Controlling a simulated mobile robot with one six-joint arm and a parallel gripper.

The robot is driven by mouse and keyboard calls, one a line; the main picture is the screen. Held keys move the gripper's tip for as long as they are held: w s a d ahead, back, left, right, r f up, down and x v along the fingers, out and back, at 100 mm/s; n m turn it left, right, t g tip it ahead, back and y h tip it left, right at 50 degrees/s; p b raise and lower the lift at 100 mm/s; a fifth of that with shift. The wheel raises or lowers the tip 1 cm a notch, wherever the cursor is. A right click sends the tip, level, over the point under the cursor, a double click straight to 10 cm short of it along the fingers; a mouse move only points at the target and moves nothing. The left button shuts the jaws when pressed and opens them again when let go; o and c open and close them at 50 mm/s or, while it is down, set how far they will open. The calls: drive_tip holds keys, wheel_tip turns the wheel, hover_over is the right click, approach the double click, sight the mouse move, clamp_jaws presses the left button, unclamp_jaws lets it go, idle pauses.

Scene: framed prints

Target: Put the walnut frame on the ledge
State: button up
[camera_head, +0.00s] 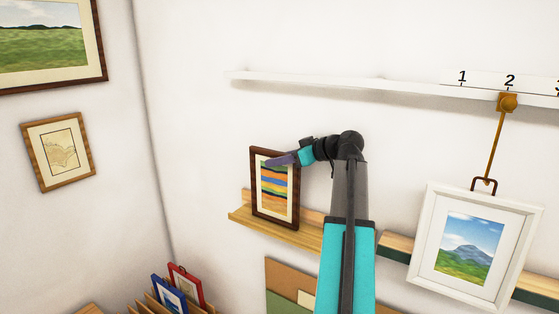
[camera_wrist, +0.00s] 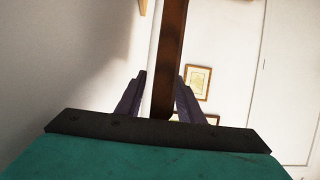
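The walnut frame (camera_head: 255,190), dark brown around a striped picture, stands nearly upright on the pale wooden ledge (camera_head: 303,236), near its left end. Its bottom edge appears to rest on the ledge. My gripper (camera_head: 282,160) reaches in from the right at the frame's upper part. In the wrist view, the fingers of my gripper (camera_wrist: 162,98) lie on either side of the walnut frame's edge (camera_wrist: 171,55). A narrow pale gap shows between the left finger and the frame, so the fingers look open around it.
A white frame (camera_head: 423,235) hangs right on a hook from the rail (camera_head: 300,82). A rack (camera_head: 145,305) with blue (camera_head: 168,291) and red (camera_head: 186,283) frames stands below left. Two prints hang on the left wall.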

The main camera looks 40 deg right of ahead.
drive_tip(key=shift+r, duration=0.1)
drive_tip(key=b+v, duration=0.3)
drive_tip(key=v, duration=0.9)
drive_tip(key=shift+b, duration=0.35)
idle(0.4)
